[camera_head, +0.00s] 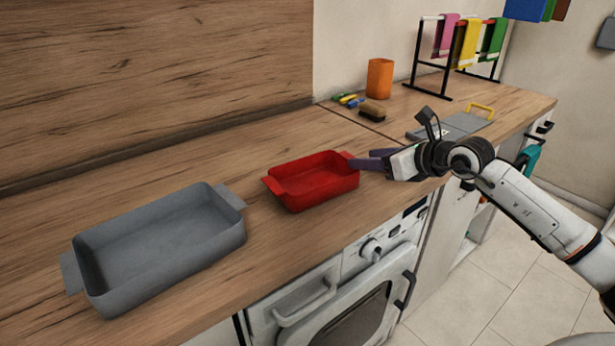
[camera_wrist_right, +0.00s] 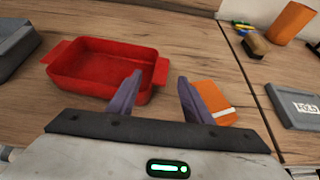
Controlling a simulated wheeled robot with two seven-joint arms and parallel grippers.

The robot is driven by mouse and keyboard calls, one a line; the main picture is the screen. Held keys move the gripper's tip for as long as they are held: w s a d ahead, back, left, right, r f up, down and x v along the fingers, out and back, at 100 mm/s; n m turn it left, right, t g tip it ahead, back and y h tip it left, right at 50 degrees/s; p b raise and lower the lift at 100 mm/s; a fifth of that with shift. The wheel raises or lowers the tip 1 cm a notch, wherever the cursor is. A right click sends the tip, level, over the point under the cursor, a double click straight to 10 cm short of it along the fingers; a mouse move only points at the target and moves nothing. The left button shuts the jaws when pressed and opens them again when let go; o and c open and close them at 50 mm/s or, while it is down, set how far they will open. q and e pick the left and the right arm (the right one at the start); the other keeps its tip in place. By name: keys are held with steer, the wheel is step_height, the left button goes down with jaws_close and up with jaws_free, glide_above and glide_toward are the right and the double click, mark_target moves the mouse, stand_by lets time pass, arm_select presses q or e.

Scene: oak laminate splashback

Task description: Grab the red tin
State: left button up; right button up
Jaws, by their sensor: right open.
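The red tin (camera_head: 312,183) is a rectangular baking tin with a handle tab at each end, standing upright and empty on the wooden counter. It also shows in the right wrist view (camera_wrist_right: 95,68). My right gripper (camera_head: 362,160) is at the tin's right end, close to the right handle tab. Its purple fingers show in the right wrist view (camera_wrist_right: 157,90), spread apart with nothing between them. The red tin's right tab lies just beyond the fingers; I cannot tell whether they touch it. My left gripper is not in view.
A larger grey tin (camera_head: 160,245) stands left of the red tin. An orange flat item (camera_wrist_right: 213,100) lies beside the right finger. An orange cup (camera_head: 380,78), a brush (camera_head: 372,110), a grey board (camera_head: 450,127) and a towel rack (camera_head: 433,72) stand further right.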

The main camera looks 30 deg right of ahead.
mark_target(348, 156)
steer(key=shift+x, duration=1.25)
steer(key=shift+w+a+f, duration=0.1)
steer(key=shift+w+f, duration=0.05)
steer(key=shift+w, duration=0.05)
steer(key=shift+w+f+p, duration=0.2)
steer(key=shift+w+p, duration=0.15)
steer(key=shift+w, duration=0.1)
steer(key=x, duration=0.3)
steer(key=shift+w+f, duration=0.5)
steer(key=shift+w, duration=0.1)
jaws_close()
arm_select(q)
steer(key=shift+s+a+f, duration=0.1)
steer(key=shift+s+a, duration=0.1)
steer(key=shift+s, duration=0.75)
arm_select(e)
steer(key=shift+r, duration=0.1)
